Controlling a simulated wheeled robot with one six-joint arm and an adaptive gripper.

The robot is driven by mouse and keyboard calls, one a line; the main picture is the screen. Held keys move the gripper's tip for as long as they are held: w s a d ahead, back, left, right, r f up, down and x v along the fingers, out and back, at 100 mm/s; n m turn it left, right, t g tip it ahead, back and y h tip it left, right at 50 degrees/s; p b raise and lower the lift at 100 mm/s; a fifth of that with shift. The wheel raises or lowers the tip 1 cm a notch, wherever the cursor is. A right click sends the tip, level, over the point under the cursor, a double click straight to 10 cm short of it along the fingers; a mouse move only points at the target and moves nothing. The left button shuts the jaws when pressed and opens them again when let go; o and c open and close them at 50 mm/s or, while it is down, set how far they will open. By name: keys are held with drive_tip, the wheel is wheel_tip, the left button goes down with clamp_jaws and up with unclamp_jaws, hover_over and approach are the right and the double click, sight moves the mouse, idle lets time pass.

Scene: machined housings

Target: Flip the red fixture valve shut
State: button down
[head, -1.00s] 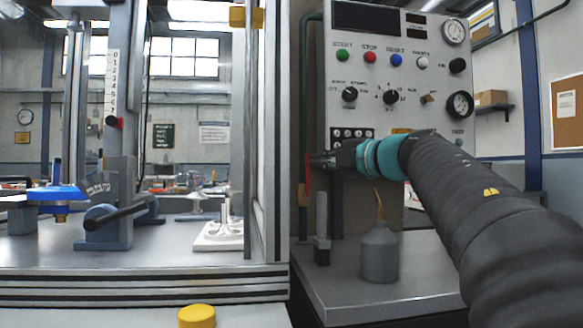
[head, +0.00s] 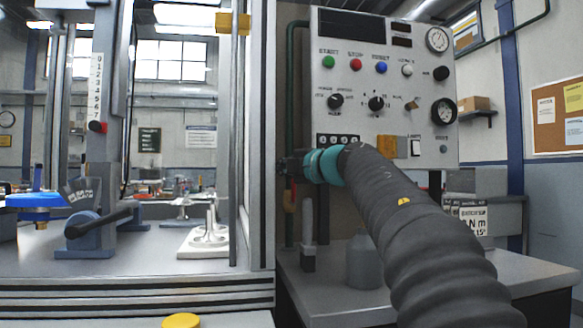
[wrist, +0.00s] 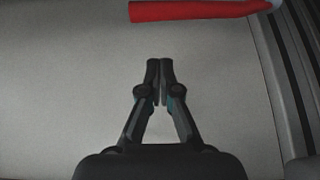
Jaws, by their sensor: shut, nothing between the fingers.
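In the wrist view the red valve handle (wrist: 195,10) lies across the top edge, ahead of my fingertips and apart from them in the picture. Its right end meets a pale fitting near the grey rails. My gripper (wrist: 160,65) is shut and empty, its fingertips together over a plain grey surface. In the head view my gripper (head: 286,166) is beside the green pipe, left of the control panel's lower edge. There it hides most of the red handle.
The control panel (head: 385,85) with buttons and gauges stands behind my arm. A grey oil can (head: 361,262) stands on the bench (head: 345,300) below. The frame post (head: 262,130) is close to the left of my gripper. A blue clamp (head: 88,238) is farther left.

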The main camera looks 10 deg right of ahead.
drive_tip(key=d, duration=0.1)
drive_tip(key=w+d, duration=0.1)
drive_tip(key=d, duration=0.1)
drive_tip(key=shift+w+d+b, duration=0.25)
drive_tip(key=shift+w+b, duration=0.05)
drive_tip(key=shift+p, duration=0.3)
